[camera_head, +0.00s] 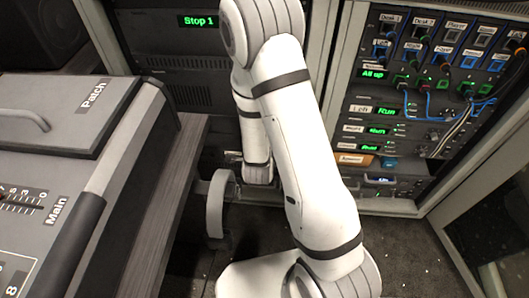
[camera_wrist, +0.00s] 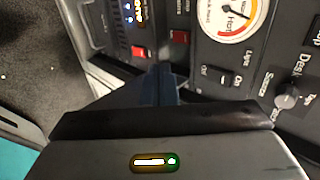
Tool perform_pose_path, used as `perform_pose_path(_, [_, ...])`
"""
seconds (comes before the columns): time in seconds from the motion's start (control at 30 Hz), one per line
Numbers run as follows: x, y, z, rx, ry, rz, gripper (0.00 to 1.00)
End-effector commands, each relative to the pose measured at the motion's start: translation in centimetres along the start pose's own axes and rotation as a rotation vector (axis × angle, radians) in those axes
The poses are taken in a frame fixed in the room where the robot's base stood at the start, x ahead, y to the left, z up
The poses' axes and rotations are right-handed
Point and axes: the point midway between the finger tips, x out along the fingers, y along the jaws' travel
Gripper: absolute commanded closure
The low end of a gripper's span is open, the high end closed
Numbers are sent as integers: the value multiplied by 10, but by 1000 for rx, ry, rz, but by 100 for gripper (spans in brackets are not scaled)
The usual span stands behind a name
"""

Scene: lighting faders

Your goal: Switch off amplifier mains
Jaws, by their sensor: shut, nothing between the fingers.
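In the wrist view two red switches show on a dark panel: a left red switch (camera_wrist: 139,51) beside an orange-lit display, and a right red switch (camera_wrist: 179,37) above and to the right of my fingertips. No legible label tells which one is the amplifier mains. My gripper (camera_wrist: 164,70) is shut and empty, its dark fingertips pointing at the panel just below and between these switches. I cannot tell whether it touches the panel.
In the wrist view a round gauge marked Hot (camera_wrist: 232,14), a light switch marked On and Off (camera_wrist: 226,80) and a knob (camera_wrist: 288,97) lie to the right. The head view shows a mixing desk (camera_head: 60,145) at left and a rack with cables (camera_head: 425,100) at right.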

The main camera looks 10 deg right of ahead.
Motion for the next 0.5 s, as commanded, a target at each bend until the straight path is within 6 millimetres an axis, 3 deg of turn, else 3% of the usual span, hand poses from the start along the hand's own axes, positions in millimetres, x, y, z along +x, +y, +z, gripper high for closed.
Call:
perform_pose_path(0.37, [83,3,0,1,1,0,100])
perform_pose_path(0.5, [100,-11,0,2,-1,-3,100])
